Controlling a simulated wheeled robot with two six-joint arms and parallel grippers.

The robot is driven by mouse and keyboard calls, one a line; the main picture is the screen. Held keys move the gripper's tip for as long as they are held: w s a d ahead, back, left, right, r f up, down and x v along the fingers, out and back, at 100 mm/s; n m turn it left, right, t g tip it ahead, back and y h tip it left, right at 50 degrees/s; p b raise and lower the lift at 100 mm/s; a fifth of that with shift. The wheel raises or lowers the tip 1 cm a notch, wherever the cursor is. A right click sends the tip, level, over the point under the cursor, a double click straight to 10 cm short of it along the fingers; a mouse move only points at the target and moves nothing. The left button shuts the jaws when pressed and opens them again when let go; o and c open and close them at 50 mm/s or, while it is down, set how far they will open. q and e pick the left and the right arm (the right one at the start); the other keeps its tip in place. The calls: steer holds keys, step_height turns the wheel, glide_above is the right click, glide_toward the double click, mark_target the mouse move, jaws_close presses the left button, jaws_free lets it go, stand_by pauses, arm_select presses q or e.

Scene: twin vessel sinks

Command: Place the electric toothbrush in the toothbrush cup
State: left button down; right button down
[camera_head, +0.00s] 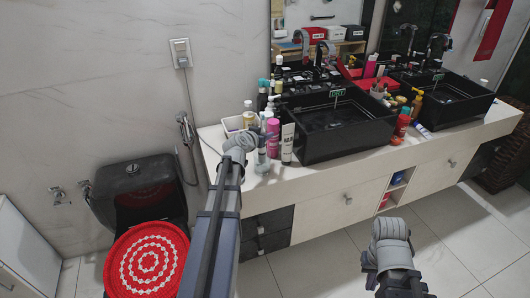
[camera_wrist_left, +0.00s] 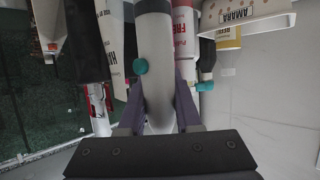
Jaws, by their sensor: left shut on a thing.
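My left gripper (camera_wrist_left: 162,108) is shut on a pale grey-white cylinder, which looks like the electric toothbrush (camera_wrist_left: 154,62), with its fingers on either side. In the head view, my left arm reaches the counter's front left corner, and the held toothbrush (camera_head: 262,160) shows upright beside several bottles. I cannot tell whether it touches the counter. A small cup between the two sinks, probably the toothbrush cup (camera_head: 377,93), is partly hidden among bottles. My right gripper (camera_head: 390,245) is low in front of the cabinet, its fingers not clearly visible.
Bottles crowd the counter around my left gripper, including a pink one (camera_head: 273,138) and a white tube (camera_head: 287,143). The black left sink (camera_head: 335,130) lies between there and the cup. The black right sink (camera_head: 450,100) is beyond. A narrow counter strip (camera_head: 350,163) in front is clear.

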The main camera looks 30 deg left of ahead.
arm_select(q)
steer(key=shift+f+b, duration=1.9)
steer(key=shift+f, duration=0.3)
steer(key=shift+r, duration=0.15)
steer(key=c, duration=1.1)
jaws_free()
steer(key=shift+f, duration=0.2)
steer(key=o, duration=0.5)
steer(key=shift+r, duration=0.1)
steer(key=shift+r, duration=0.2)
steer(key=p+v, duration=0.5)
steer(key=v, duration=0.7)
